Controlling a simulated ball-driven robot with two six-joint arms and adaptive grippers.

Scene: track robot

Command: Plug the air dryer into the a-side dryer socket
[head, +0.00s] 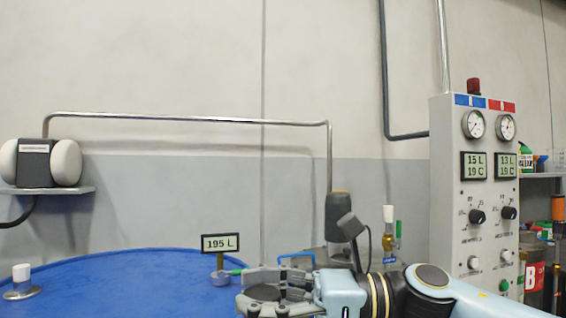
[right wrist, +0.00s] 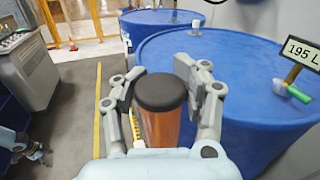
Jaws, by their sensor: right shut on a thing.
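My right gripper (head: 280,287) is shut on the air dryer, an orange cylinder with a black cap. In the right wrist view the dryer (right wrist: 160,120) stands upright between the fingers of my right gripper (right wrist: 163,88). In the head view only its dark top (head: 263,292) shows, over the near right edge of the blue drum (head: 120,275). The dryer's lower end is hidden. I cannot tell which fitting is the a-side dryer socket. A grey and pale-blue part at the lower left of the right wrist view may be my left gripper (right wrist: 32,150); its jaws are unclear.
A white-capped fitting (head: 21,278) and a 195 L display (head: 220,243) with a green-handled valve are on the drum. A grey pump head (head: 339,215) with a pipe stands behind. A control panel (head: 474,200) stands right. Another orange cylinder (head: 558,208) is at the far right.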

